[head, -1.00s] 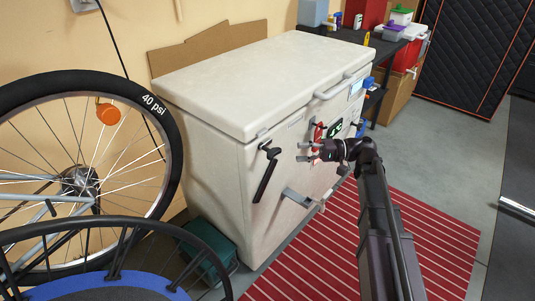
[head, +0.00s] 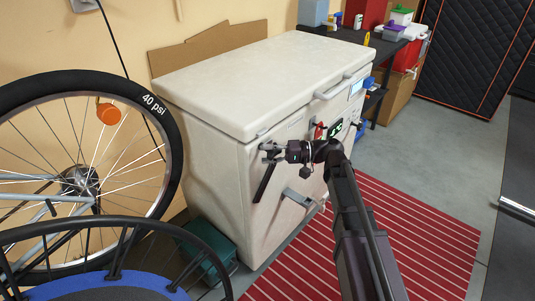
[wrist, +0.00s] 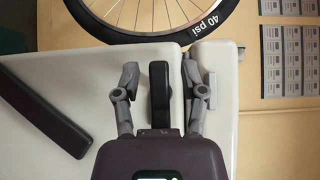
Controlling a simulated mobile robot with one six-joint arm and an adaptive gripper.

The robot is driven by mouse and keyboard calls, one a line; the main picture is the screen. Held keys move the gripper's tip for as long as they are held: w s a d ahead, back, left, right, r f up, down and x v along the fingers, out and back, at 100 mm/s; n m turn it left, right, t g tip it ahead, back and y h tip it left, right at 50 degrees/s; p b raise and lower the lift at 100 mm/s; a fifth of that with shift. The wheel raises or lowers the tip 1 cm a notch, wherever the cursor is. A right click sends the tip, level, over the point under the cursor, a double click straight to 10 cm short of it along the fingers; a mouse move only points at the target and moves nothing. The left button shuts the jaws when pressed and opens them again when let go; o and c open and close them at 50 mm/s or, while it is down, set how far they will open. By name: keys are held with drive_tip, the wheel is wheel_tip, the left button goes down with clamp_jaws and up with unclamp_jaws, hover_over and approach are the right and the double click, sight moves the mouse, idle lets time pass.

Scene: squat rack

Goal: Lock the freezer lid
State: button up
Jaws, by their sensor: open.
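The white chest freezer (head: 225,170) stands against the wall with its lid (head: 255,75) down. On the left of its front is a black latch lever, whose long bar (head: 265,183) slants down. My gripper (head: 270,153) is at the lever's upper end, just below the lid's edge, and hides part of it. In the wrist view, my open fingers (wrist: 160,90) stand on both sides of a short black piece (wrist: 159,105); contact is unclear. The right finger is by the gap to the lid (wrist: 218,90). The black bar (wrist: 38,108) lies further left.
A bicycle wheel (head: 165,150) stands to the left. A striped red rug (head: 405,235) covers the floor in front.

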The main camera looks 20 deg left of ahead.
clamp_jaws()
